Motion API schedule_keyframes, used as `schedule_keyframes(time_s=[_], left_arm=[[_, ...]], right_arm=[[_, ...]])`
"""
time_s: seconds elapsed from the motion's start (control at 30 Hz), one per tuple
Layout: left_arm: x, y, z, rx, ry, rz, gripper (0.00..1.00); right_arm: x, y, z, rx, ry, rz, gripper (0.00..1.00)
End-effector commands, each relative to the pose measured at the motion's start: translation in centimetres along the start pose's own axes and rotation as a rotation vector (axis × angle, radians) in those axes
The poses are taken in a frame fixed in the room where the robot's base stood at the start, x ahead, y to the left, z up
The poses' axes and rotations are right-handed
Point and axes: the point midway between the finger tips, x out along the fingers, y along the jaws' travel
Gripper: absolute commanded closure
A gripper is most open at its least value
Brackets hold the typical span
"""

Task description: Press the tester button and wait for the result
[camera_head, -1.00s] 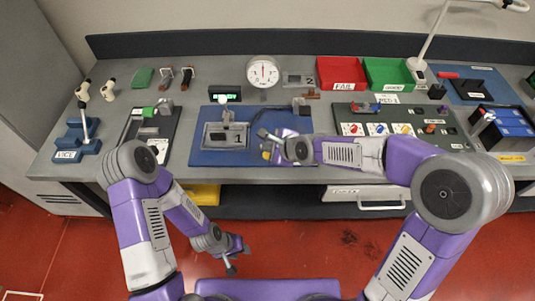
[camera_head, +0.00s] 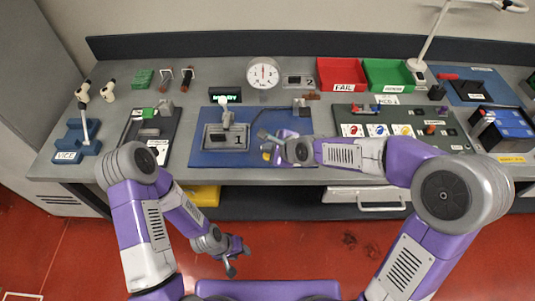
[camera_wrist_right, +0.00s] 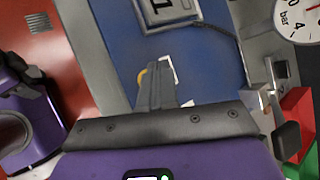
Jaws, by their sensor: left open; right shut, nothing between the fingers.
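The tester fixture, a grey block marked 1 (camera_head: 215,140), stands on a blue board (camera_head: 205,158) in the head view. A small black display with green text (camera_head: 224,95) stands behind it; the text is too small to read surely. I cannot make out a button for certain. My right gripper (camera_head: 264,136) is shut and empty over the right part of the board, beside the fixture. My left gripper (camera_head: 231,263) is open and empty, low in front of the bench.
A round dial gauge (camera_head: 263,73) and a plate marked 2 (camera_head: 298,81) stand behind the board. Red FAIL (camera_head: 343,72) and green (camera_head: 388,73) bins are at the back right. A board with coloured parts (camera_head: 345,115) lies right; a blue vice (camera_head: 75,140) is left.

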Motion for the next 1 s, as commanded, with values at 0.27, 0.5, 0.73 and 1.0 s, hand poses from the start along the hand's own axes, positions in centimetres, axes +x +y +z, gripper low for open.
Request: schedule_keyframes(time_s=[0.27, 0.5, 0.73, 1.0], left_arm=[[0.0, 0.0, 0.0, 0.0, 0.0, 0.0, 0.57], [0.0, 0.0, 0.01, 0.0, 0.0, 0.0, 0.57], [0.13, -0.05, 0.0, 0.0, 0.0, 0.0, 0.57], [0.81, -0.31, -0.03, 0.0, 0.0, 0.0, 0.57]], right_arm=[[0.0, 0.0, 0.0, 0.0, 0.0, 0.0, 1.0], [0.0, 0.0, 0.0, 0.0, 0.0, 0.0, 1.0], [0.11, 0.08, -0.08, 0.0, 0.0, 0.0, 1.0], [0.67, 0.49, -0.48, 0.0, 0.0, 0.0, 1.0]])
